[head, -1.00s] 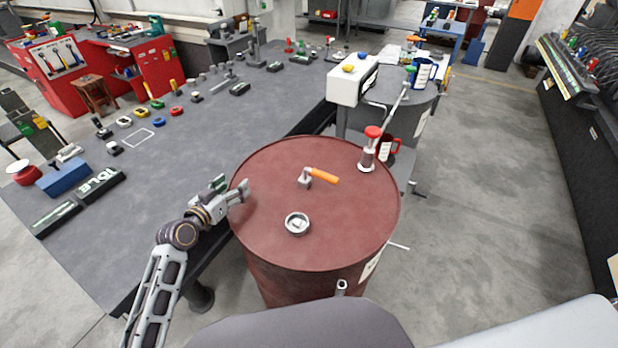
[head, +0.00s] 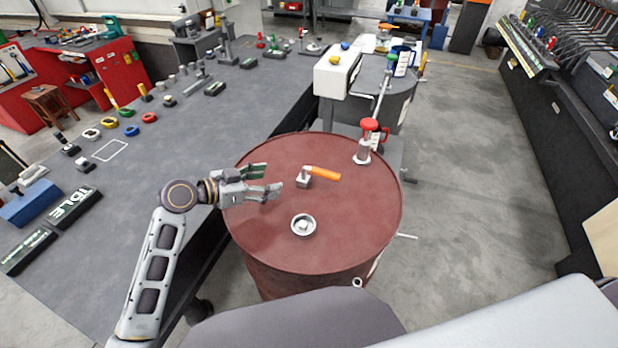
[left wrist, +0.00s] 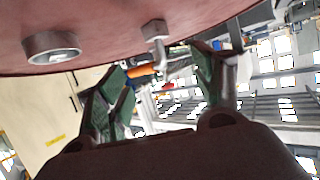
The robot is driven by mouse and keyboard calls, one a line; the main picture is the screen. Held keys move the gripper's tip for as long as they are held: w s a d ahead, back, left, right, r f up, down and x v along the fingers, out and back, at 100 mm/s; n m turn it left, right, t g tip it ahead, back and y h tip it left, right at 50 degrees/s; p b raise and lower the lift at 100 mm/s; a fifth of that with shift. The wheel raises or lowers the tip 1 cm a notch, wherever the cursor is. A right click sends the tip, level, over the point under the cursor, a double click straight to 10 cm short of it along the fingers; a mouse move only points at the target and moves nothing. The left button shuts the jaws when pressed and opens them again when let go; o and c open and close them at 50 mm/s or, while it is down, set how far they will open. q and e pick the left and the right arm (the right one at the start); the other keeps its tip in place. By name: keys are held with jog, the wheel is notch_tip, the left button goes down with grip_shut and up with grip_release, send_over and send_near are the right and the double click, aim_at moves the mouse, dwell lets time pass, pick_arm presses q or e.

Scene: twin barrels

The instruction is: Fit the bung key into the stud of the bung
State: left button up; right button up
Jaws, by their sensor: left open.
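The bung key (head: 320,173), with an orange handle and a grey metal head, lies on the dark red barrel top (head: 350,215). The bung (head: 303,225) is a round silver fitting with a small stud in its middle, nearer me than the key. My left gripper (head: 275,178) is open and empty at the left of the barrel top, fingers pointing at the key but apart from it. In the left wrist view the key (left wrist: 155,32) shows between and beyond the open fingers, and the bung (left wrist: 52,46) is at upper left. My right gripper is not in view.
A red-capped metal fitting (head: 369,140) stands at the barrel's far right. A white box (head: 338,74) with coloured buttons is behind it. The long grey workbench (head: 160,185) at left holds several small parts.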

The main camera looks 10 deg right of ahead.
aim_at(301, 175)
pick_arm(q)
jog(key=shift+w+f, duration=0.1)
jog(key=x, duration=0.7)
jog(key=shift+d+p, duration=0.2)
jog(key=shift+p, duration=0.2)
jog(key=shift+w+d+f, duration=0.15)
jog(key=shift+d+f, duration=0.1)
jog(key=shift+d, duration=0.15)
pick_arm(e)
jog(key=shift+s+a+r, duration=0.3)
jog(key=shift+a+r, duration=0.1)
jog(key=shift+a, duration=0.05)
pick_arm(q)
jog(key=shift+d+f, duration=0.1)
jog(key=shift+d, duration=0.05)
jog(key=shift+p+x, duration=0.35)
jog(key=shift+x, duration=2.15)
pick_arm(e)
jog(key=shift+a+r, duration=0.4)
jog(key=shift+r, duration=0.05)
pick_arm(q)
jog(key=shift+f, duration=0.1)
